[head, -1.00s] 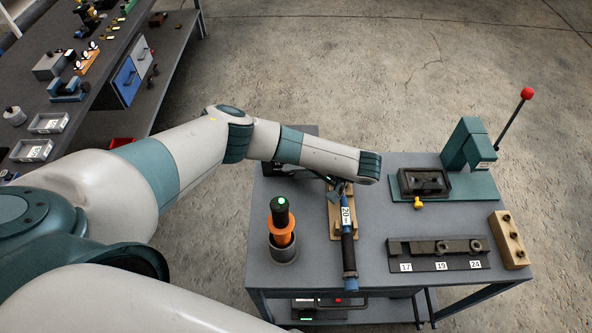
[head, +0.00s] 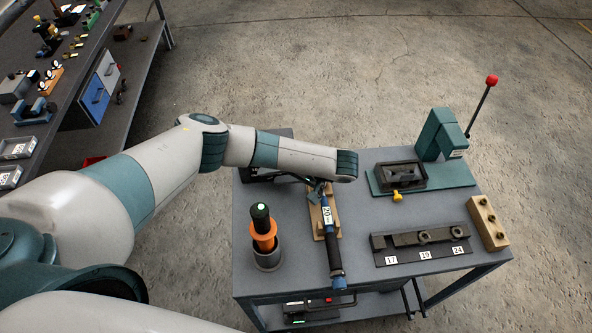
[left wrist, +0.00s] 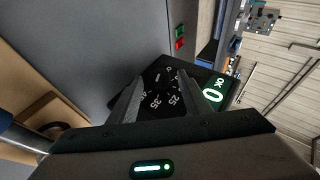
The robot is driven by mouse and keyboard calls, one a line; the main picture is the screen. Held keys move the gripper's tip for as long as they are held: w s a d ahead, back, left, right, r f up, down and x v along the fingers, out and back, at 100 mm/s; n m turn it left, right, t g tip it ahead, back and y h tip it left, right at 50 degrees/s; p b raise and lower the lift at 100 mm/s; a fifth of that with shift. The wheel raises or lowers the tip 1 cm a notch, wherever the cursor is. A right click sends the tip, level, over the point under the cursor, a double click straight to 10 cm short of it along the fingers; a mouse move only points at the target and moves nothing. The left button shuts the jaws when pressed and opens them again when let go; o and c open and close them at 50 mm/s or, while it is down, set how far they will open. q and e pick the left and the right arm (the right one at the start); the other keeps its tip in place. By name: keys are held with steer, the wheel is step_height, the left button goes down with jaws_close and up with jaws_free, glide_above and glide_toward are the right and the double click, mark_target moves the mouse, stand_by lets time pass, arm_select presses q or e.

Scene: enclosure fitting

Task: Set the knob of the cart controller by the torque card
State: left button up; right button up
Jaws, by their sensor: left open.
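The cart controller (left wrist: 204,82) is a black box with white dial numbers, among them 25 and 35, and a lit green display showing 0 and OK. In the head view it is mostly hidden behind my left arm at the cart's back left. My left gripper (left wrist: 160,92) is open, its fingers on either side of the dark knob (left wrist: 157,80) on the dial. I cannot tell whether they touch it. A white card reading 20 (head: 327,213) shows at the blue-handled wrench (head: 334,250) on a wooden rest. My right gripper is not in view.
On the cart stand an orange and black tool (head: 263,228) in a grey cup, a rack marked 17, 19 and 24 (head: 400,258), a wooden block (head: 488,222) and a green press fixture (head: 437,137) with a red-knobbed lever. A cluttered bench (head: 62,125) is at the left.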

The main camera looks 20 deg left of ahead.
arm_select(q)
steer(key=b+v, duration=0.1)
steer(key=v, duration=1.6)
steer(key=shift+b, duration=0.4)
